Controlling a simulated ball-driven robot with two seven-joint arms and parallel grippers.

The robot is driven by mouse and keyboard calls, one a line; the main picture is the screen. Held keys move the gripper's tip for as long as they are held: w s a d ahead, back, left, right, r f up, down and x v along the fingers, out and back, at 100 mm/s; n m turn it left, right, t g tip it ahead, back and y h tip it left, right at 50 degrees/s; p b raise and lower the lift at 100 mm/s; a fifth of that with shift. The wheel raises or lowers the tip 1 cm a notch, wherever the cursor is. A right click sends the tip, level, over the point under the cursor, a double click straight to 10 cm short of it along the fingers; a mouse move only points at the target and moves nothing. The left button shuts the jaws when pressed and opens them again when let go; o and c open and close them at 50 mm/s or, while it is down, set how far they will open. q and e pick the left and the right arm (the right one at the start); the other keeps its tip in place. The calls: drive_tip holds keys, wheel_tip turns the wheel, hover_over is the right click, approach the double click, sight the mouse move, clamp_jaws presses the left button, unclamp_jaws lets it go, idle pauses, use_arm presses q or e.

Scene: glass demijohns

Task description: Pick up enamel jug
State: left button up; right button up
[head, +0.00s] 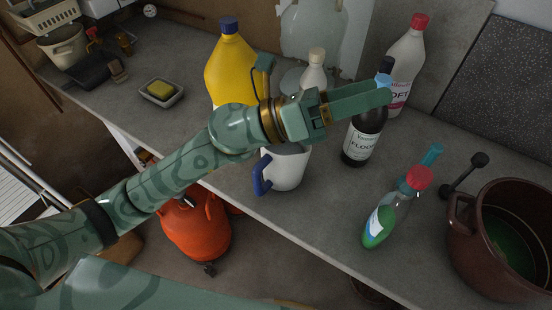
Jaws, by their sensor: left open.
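The enamel jug (288,170) is white with a blue handle on its left side. It stands upright near the front edge of the grey worktop (325,205). My left forearm and wrist pass in front of it and hide its upper part. My left gripper (384,92) is open and points right, its fingers showing close together in this view. The fingertips are up and to the right of the jug, overlapping the neck of a dark bottle (361,140) in the picture. I see nothing held between them. I cannot tell how far above the worktop the fingers are.
A yellow container (230,65), a white-capped bottle (315,72) and a glass demijohn (312,30) stand behind. A red-capped white bottle (405,65) is behind the fingers. A green-liquid bottle (380,225) and brown pot (500,245) are right. An orange canister (195,228) is below the worktop.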

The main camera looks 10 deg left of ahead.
use_arm(q)
drive_tip(key=s+d+f+m+g+y, duration=0.2)
drive_tip(key=s+f+m+g+y, duration=0.1)
drive_tip(key=m+g, duration=0.45)
drive_tip(key=m+y, duration=0.7)
drive_tip(key=y, duration=1)
approach(260, 161)
drive_tip(key=shift+t, duration=0.45)
drive_tip(key=f, duration=0.4)
drive_tip(key=s+d+f+p, duration=0.1)
drive_tip(key=f, duration=0.3)
drive_tip(key=s+f, duration=0.1)
drive_tip(key=f, duration=0.3)
drive_tip(key=shift+d+f, duration=0.3)
drive_tip(key=shift+f, duration=0.1)
clamp_jaws()
drive_tip(key=shift+w+r, duration=0.1)
